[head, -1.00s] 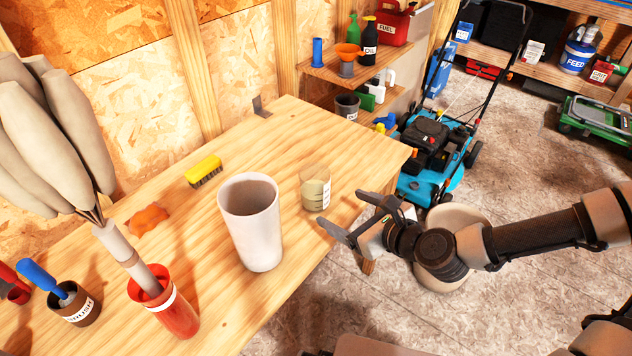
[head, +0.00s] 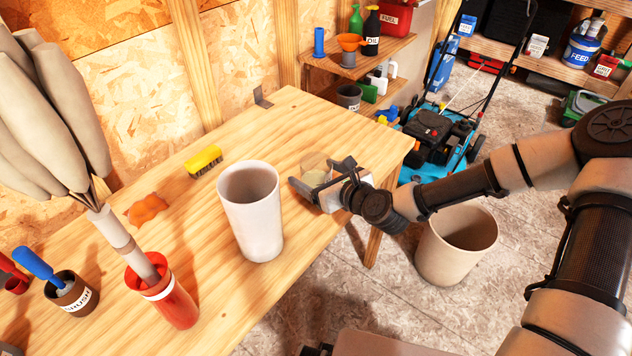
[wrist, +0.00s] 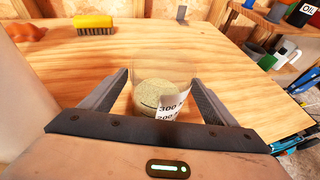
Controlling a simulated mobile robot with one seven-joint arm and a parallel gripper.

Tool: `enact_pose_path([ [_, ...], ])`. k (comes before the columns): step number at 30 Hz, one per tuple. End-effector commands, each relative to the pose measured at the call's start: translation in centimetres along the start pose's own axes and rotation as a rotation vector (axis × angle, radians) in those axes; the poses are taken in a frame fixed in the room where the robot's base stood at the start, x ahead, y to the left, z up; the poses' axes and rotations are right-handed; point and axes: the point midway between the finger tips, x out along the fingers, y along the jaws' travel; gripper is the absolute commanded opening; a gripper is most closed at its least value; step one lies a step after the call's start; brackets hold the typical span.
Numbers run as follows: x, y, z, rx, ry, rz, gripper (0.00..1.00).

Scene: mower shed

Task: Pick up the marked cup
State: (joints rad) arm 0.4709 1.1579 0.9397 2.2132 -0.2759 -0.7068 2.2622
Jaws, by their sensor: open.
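The marked cup (head: 316,172) is a clear cup with printed volume marks and a pale greenish filling, standing upright on the wooden workbench (head: 215,290). In the wrist view the cup (wrist: 160,88) stands between the two fingers, its printed marks facing me. My gripper (head: 322,185) is open, with one finger on each side of the cup; it also shows in the wrist view (wrist: 160,95). I see small gaps between fingers and cup. In the head view my gripper hides the cup's lower part.
A tall white cup (head: 252,210) stands left of my gripper. A yellow brush (head: 204,161), an orange lump (head: 147,209) and a red holder (head: 170,300) are farther left. A beige bin (head: 455,245) stands on the floor beside the bench, near the mower (head: 435,140).

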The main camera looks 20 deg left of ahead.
Motion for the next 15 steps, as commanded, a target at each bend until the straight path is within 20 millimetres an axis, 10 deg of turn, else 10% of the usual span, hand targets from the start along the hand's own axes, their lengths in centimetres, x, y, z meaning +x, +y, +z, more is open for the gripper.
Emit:
enact_pose_path([
  [15,4.1,0.1,0.1,0.000,0.000,0.000,0.81],
])
